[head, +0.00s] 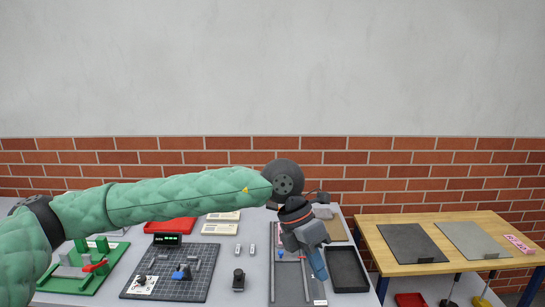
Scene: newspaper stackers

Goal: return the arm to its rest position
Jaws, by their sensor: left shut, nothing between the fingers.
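My left arm, in a green quilted sleeve, comes in from the left and reaches across the head view to the middle. Its dark wrist joint bends downward there. My left gripper (319,265) hangs below the wrist, pointing down and slightly right, with blue-grey fingers shut and empty. It shows in front of a grey tray with rails (287,290) on the grey table (222,285); whether it touches anything is not clear. The arm hides part of the table's back. My right gripper is not in view.
On the table are a green fixture (75,284), a dark grid board (190,291), a red tray (170,225), a small black device (239,281) and an empty black tray (347,270). A wooden table (450,276) with two grey plates stands at right. A brick wall is behind.

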